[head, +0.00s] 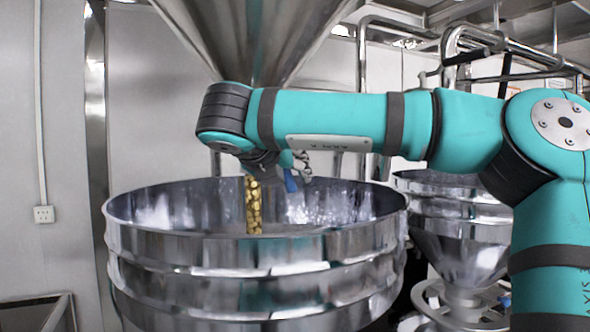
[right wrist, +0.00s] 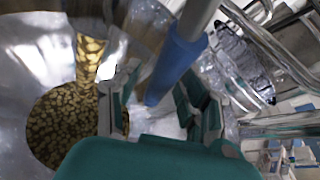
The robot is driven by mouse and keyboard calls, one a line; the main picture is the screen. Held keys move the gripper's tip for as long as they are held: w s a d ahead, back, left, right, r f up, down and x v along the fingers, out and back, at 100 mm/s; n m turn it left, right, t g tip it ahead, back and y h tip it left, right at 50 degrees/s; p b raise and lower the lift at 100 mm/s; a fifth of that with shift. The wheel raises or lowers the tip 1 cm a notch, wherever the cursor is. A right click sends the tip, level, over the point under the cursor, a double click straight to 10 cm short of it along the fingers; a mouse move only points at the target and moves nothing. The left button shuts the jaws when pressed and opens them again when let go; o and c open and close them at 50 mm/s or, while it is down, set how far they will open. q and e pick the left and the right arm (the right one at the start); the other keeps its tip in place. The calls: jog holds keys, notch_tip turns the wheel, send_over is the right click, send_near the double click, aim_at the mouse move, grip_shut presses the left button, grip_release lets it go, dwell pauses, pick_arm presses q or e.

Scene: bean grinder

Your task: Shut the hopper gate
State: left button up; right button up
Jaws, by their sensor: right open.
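The steel hopper cone (head: 255,35) hangs above a wide round steel drum (head: 250,250). A stream of golden beans (head: 253,205) falls from under the hopper into the drum; it also shows in the right wrist view (right wrist: 88,62). In the right wrist view the blue handle (right wrist: 176,64) on a grey rod lies between the spread fingers of my right gripper (right wrist: 160,103), which is open. Whether a finger touches it I cannot tell. The gate itself is hidden behind my arm. My left gripper is out of view.
A pile of beans (right wrist: 55,128) lies in the drum. A second, smaller steel vessel (head: 455,210) stands at the right, behind my right arm. Steel pipes (head: 362,85) run behind the hopper.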

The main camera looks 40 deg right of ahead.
jog(key=shift+s+a+r, duration=0.1)
jog(key=shift+a, duration=0.45)
jog(key=shift+c, duration=1.3)
jog(key=shift+d, duration=0.2)
grip_shut()
